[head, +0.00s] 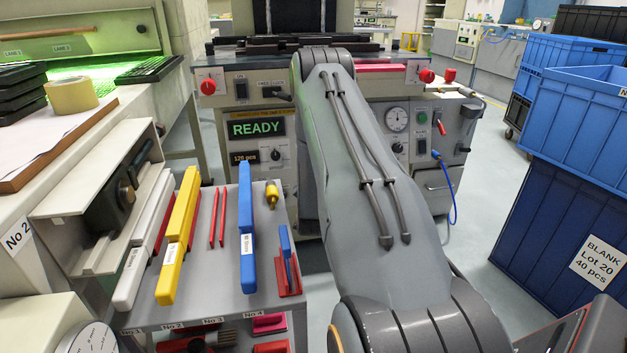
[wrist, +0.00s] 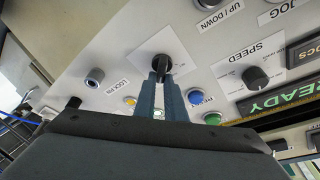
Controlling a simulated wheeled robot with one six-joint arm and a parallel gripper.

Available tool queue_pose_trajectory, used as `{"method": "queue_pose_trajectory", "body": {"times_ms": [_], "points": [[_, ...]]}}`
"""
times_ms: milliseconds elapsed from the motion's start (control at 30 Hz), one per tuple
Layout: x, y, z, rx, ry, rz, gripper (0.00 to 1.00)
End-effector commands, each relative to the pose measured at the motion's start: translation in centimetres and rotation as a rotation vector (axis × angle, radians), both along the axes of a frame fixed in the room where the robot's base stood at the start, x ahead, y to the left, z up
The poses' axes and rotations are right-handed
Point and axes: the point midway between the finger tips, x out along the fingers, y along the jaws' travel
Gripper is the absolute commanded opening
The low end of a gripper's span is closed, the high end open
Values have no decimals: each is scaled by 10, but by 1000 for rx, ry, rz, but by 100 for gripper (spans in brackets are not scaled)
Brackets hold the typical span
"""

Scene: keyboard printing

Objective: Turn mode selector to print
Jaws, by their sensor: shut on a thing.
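In the wrist view, a black selector knob (wrist: 162,63) stands on the light grey panel, with a white label beside it that is too small and partly covered to read. My gripper (wrist: 160,76) reaches it from below in that picture, and its two narrow dark blue-grey fingers are shut on the knob. The fingers hide part of the knob, so I cannot tell which position it points to. In the head view, my arm covers the middle of the machine and hides both the gripper and this knob.
Near the fingers in the wrist view are a blue button (wrist: 195,97), a green button (wrist: 212,118) and the SPEED knob (wrist: 256,77). The READY display (head: 256,129) is lit green. A tool rack (head: 232,308) stands front left; blue crates (head: 575,120) stand at right.

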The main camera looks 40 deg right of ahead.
Motion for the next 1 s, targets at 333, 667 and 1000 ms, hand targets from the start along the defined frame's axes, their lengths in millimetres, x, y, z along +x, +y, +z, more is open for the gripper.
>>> {"method": "queue_pose_trajectory", "body": {"times_ms": [333,667,1000], "points": [[-1,1,-2,19,-6,-7,0],[-1,0,-1,18,-6,-6,29],[-5,3,0,18,-6,-6,29]]}}
